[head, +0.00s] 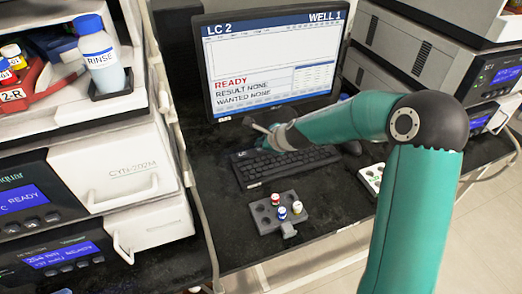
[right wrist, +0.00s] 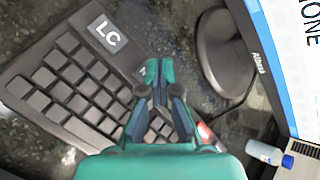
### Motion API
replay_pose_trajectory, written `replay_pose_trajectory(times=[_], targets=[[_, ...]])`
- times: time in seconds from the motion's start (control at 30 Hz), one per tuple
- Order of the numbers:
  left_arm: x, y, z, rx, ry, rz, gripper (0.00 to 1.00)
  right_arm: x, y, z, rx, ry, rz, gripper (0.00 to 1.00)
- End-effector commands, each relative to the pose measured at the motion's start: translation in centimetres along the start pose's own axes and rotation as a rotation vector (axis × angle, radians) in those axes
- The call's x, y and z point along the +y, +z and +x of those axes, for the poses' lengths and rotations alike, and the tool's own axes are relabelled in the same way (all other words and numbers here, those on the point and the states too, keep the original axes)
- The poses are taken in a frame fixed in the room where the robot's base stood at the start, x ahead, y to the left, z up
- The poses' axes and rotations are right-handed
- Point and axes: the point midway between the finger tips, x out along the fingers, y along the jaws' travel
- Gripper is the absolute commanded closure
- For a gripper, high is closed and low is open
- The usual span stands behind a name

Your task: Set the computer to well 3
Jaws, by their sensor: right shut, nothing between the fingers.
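The computer's monitor (head: 275,105) stands at the back of the black bench. Its screen reads LC 2, WELL 1, READY, RESULT NONE and WANTED NONE. The black keyboard (head: 285,167), labelled LC, lies in front of it; it also shows in the right wrist view (right wrist: 72,85). My right gripper (head: 264,141) is over the keyboard's far edge, below the screen. In the right wrist view its fingers (right wrist: 159,72) are shut and empty, overlapping the keyboard; I cannot tell whether they touch a key. My left gripper is not in view.
A dark vial rack (head: 268,222) with several capped vials sits in front of the keyboard. A white tray (head: 372,177) and a mouse (head: 351,147) lie to the right. Instruments stand on both sides; a RINSE bottle (head: 101,60) is at left.

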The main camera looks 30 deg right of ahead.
Motion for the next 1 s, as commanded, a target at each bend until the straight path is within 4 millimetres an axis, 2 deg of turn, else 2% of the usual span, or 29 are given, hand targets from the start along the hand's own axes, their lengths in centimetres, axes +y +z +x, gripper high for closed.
replay_pose_trajectory(times=[1.0], targets=[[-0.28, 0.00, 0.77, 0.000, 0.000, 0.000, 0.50, 0.43, -0.34, 0.57, -0.001, 0.000, -0.002, 1.00]])
